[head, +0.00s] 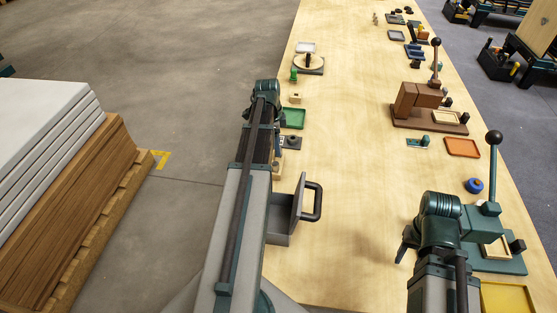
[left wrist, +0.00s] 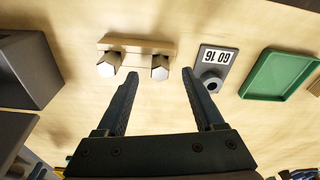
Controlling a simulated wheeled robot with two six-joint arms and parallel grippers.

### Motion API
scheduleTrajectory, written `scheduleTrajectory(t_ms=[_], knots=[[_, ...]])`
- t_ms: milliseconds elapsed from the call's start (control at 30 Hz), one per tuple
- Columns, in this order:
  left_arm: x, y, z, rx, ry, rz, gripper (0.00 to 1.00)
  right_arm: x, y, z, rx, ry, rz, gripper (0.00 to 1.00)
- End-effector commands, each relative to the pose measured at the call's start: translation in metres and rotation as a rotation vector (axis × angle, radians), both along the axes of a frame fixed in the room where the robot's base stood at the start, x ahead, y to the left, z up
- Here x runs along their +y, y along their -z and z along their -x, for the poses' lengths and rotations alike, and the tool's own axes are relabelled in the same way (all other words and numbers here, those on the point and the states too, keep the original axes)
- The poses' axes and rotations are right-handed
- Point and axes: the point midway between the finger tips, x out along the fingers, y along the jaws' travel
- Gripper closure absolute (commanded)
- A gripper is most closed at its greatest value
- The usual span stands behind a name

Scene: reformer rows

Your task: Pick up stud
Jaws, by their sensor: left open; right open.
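Two silver pieces with hexagonal ends, the left one (left wrist: 108,66) and the right one (left wrist: 160,68), stand in a light wooden block (left wrist: 137,44) in the left wrist view; they look like studs. My left gripper (left wrist: 158,78) is open and empty, its fingers pointing at the block; the right piece lies in line with the gap between the fingertips. I cannot tell the remaining distance. In the head view the wooden block (head: 278,170) is partly hidden by my left arm. My right gripper (head: 404,249) is open over the table's front right, partly hidden by its own wrist.
A grey plate with a round socket and number label (left wrist: 211,68) sits beside the block, then a green tray (left wrist: 280,75). A grey open-lidded box (head: 281,232) is nearer me. A green lever press (head: 498,259) stands by my right arm. The table's middle is clear.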

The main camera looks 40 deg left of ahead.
Motion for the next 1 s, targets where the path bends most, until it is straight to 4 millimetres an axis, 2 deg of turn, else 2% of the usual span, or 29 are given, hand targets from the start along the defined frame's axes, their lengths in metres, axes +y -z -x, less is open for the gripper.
scheduleTrajectory(t_ms=[33, 100, 433, 800, 1000], knots=[[-0.0008, 0.0137, -0.0007, 0.0, 0.0, 0.0, 0.3, 0.0, 0.0137, 0.0, 0.0, 0.0, 0.0, 0.5], [-0.0015, 0.0198, -0.0012, 0.0, 0.0, 0.0, 0.3, 0.0, 0.0198, 0.0, 0.0, 0.0, 0.0, 0.5], [-0.002, 0.0203, -0.0017, 0.0, 0.0, 0.0, 0.32, 0.0, 0.0203, 0.0, 0.0, 0.0, 0.0, 0.5], [-0.002, 0.0203, -0.0017, 0.0, 0.0, 0.0, 0.99, 0.0, 0.0203, 0.0, 0.0, 0.0, 0.0, 0.5], [-0.002, 0.0203, -0.0017, 0.0, 0.0, 0.0, 1.0, 0.0, 0.0203, 0.0, 0.0, 0.0, 0.0, 0.5]])
